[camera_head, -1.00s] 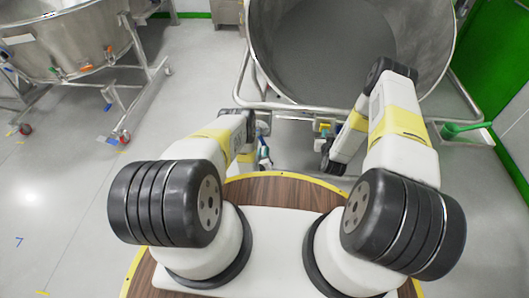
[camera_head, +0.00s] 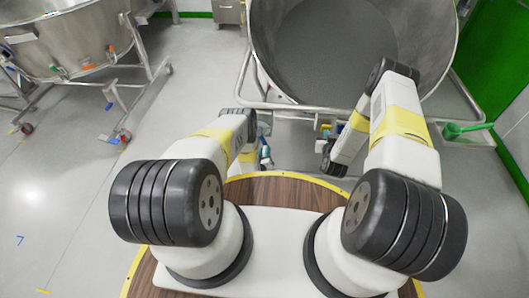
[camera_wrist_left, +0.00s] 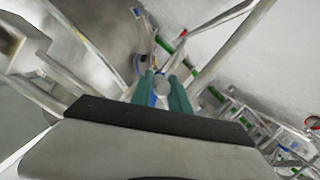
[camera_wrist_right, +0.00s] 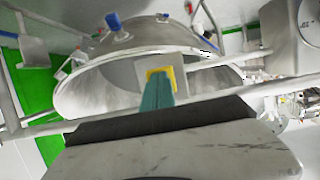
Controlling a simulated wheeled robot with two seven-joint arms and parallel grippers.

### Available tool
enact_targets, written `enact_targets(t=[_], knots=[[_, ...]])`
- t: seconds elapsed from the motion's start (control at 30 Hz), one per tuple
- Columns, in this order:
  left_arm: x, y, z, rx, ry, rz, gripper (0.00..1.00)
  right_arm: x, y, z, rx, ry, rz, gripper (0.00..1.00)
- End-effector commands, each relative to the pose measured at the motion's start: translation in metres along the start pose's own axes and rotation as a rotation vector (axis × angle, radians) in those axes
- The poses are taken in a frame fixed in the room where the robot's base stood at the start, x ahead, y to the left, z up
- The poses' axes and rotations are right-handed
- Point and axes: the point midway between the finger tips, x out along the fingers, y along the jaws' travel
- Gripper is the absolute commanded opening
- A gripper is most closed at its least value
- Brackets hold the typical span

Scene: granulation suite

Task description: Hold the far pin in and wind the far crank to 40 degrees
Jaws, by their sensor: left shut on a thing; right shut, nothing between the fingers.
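My left gripper (camera_wrist_left: 160,90) has its teal fingers closed around a small greyish rounded part (camera_wrist_left: 161,86), which looks like the handle of the crank. In the head view the left fingers (camera_head: 265,157) are low in front of the large steel bowl's frame. My right gripper (camera_wrist_right: 158,92) is shut, fingers together and empty. Its tips point at a small yellow square part (camera_wrist_right: 161,74), apparently around the pin, in front of the bowl; whether they touch cannot be told. In the head view the right fingers (camera_head: 322,140) are partly hidden by my arm. The pin itself is hidden.
The large steel bowl (camera_head: 290,50) stands on a tubular frame (camera_head: 283,106) ahead. Another steel vessel (camera_head: 70,50) on a wheeled stand is at the left.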

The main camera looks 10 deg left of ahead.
Motion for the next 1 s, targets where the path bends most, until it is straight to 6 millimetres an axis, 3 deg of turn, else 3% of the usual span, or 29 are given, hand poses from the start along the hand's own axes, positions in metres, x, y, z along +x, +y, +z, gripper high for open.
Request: enact_targets(t=[0.8,1.0], knots=[[-0.001,0.002,0.001,-0.001,-0.003,0.003,0.0,-0.063,0.0,0.023,0.0,-0.003,-0.001,0.0],[-0.001,0.002,0.001,-0.001,-0.003,0.003,0.0,-0.07,0.0,0.025,0.0,-0.001,0.0,0.0]])
